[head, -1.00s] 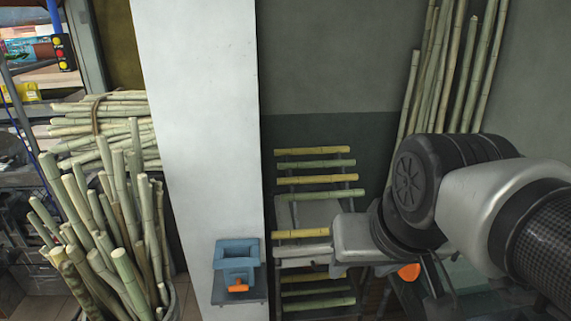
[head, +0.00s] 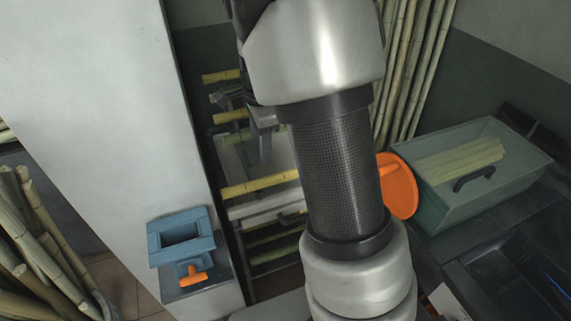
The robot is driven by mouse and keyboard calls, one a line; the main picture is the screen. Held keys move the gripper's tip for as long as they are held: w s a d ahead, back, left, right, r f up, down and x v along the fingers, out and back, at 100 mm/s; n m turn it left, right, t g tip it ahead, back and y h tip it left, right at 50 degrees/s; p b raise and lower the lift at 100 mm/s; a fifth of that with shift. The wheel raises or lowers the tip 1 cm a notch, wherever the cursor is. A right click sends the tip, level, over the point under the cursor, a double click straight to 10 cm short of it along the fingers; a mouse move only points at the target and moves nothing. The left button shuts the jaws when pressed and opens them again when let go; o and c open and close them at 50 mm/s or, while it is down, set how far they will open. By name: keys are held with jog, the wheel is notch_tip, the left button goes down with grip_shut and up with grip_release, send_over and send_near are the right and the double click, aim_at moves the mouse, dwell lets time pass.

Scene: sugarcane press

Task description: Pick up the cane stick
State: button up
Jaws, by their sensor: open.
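Several short yellow-green cane sticks lie across a rack behind the arm. One cane stick (head: 260,184) shows low on the rack, and another (head: 222,76) shows near its top. A third (head: 231,117) is partly hidden behind my gripper (head: 246,122). My gripper is open, in front of the upper part of the rack, with its fingers pointing down. I see no cane between the fingers. My arm hides the right side of the rack, and I cannot tell how far the fingers are from the sticks.
A green bin (head: 520,165) with cut cane pieces (head: 460,160) stands at right. An orange round part (head: 400,187) is beside my arm. A blue container (head: 181,236) with an orange tap sits by the white pillar (head: 100,100). Long canes (head: 415,70) lean behind.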

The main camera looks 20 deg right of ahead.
jog(key=b, duration=0.2)
send_over(263, 179)
jog(key=f, duration=0.9)
jog(key=shift+s+a+f, duration=0.15)
jog(key=shift+s+f, duration=0.15)
jog(key=shift+s, duration=0.1)
jog(key=f, duration=0.5)
jog(key=shift+w+f, duration=0.1)
jog(key=shift+w, duration=0.2)
grip_shut()
